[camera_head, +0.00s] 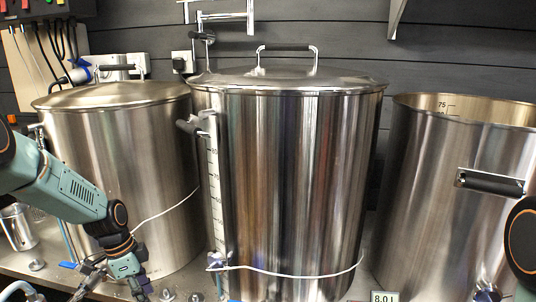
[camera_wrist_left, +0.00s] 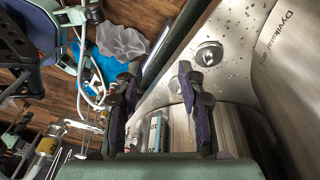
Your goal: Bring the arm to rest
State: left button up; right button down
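My left arm enters from the left in the head view, and its gripper (camera_head: 115,287) points down in front of the left kettle (camera_head: 130,150), low near the steel bench. The picture's bottom edge cuts off part of the fingers. In the left wrist view the two dark fingers of the left gripper (camera_wrist_left: 157,90) stand apart with nothing held between them. Beyond them I see the bench edge and steel surfaces. Of my right arm only a dark round joint shows at the right edge of the head view; its gripper is out of view.
A lidded middle kettle (camera_head: 290,180) and an open right kettle (camera_head: 460,190) stand along the wall. A thin white cord (camera_head: 290,274) crosses the middle kettle's front. A steel cup (camera_head: 18,228) is at left. In the wrist view, a blue item (camera_wrist_left: 100,65) lies above the wooden floor.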

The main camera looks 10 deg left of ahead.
pick_arm(q)
jog(key=s+d+f+n+p, duration=0.1)
jog(key=s+d+f+n, duration=0.25)
jog(key=s+d, duration=0.3)
jog(key=s+d+f+n+p, duration=0.1)
jog(key=s+d+f+n, duration=0.1)
jog(key=s+d+f, duration=0.5)
jog(key=s+d+r+n+y, duration=0.1)
jog(key=s+d+n, duration=0.1)
jog(key=s, duration=0.6)
jog(key=s+d+r+n+y+p, duration=0.1)
jog(key=s+d+n, duration=0.2)
jog(key=s, duration=0.6)
jog(key=shift+d+r+n, duration=0.2)
jog(key=shift+n, duration=0.45)
